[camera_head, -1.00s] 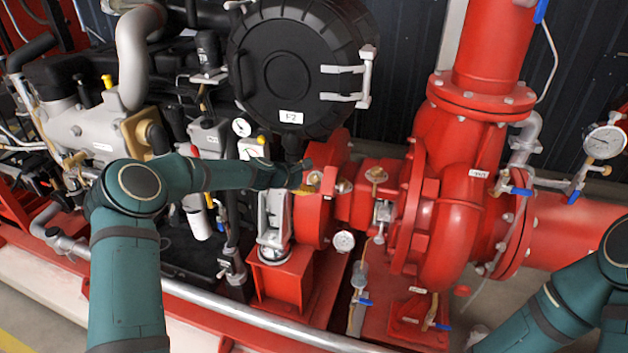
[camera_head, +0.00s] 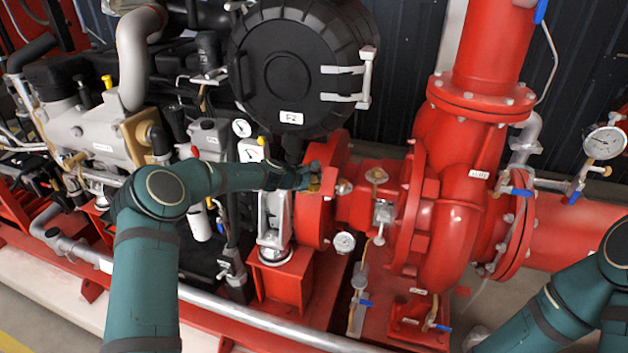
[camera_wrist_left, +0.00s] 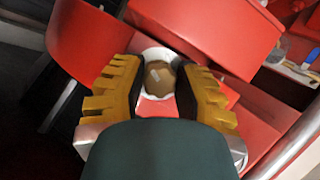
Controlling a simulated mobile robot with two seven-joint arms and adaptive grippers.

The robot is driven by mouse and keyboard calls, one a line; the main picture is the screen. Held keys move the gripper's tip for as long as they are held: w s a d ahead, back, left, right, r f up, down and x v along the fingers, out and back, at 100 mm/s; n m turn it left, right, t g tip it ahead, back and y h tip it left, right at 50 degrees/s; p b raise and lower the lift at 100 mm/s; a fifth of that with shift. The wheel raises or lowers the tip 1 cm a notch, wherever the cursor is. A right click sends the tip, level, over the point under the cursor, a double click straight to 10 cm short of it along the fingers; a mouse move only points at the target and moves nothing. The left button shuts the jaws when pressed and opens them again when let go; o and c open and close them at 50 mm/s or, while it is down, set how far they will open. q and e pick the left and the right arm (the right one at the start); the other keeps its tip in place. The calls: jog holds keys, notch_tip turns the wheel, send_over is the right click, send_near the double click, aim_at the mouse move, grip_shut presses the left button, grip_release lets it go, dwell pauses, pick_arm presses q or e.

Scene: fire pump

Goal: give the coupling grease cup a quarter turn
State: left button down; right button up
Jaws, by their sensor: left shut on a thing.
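The coupling grease cup (camera_wrist_left: 160,77) shows in the left wrist view as a round brass-coloured cap with a pale collar, set against red metal. My left gripper (camera_wrist_left: 158,90) has its yellow fingers with dark pads on either side of the cup and is shut on it. In the head view, my left gripper (camera_head: 316,181) is at the red coupling housing (camera_head: 313,218), between the engine and the pump. The fingers largely hide the held cup there. My right arm shows at the lower right, but its gripper is out of view.
A similar brass-topped fitting (camera_head: 343,187) sits just right of the gripper, and another (camera_head: 376,175) stands further right. A small gauge (camera_head: 344,242) is below. The black round housing (camera_head: 288,70) rises behind the gripper. The red pump (camera_head: 450,200) stands at the right.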

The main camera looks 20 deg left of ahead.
pick_arm(q)
jog(key=shift+m, duration=0.3)
jog(key=shift+d+r+m+g+p, duration=0.1)
jog(key=shift+m+g+p, duration=0.3)
jog(key=shift+m+p, duration=0.25)
jog(key=m+g+p, duration=0.1)
jog(key=m, duration=0.1)
jog(key=shift+m, duration=0.35)
jog(key=shift+m+g, duration=0.5)
jog(key=shift+m, duration=0.7)
jog(key=shift+m+g+y+p, duration=0.45)
jog(key=shift+m+g+y, duration=0.05)
jog(key=shift+m, duration=0.9)
jog(key=shift+f, duration=0.2)
jog(key=c, duration=0.9)
grip_release()
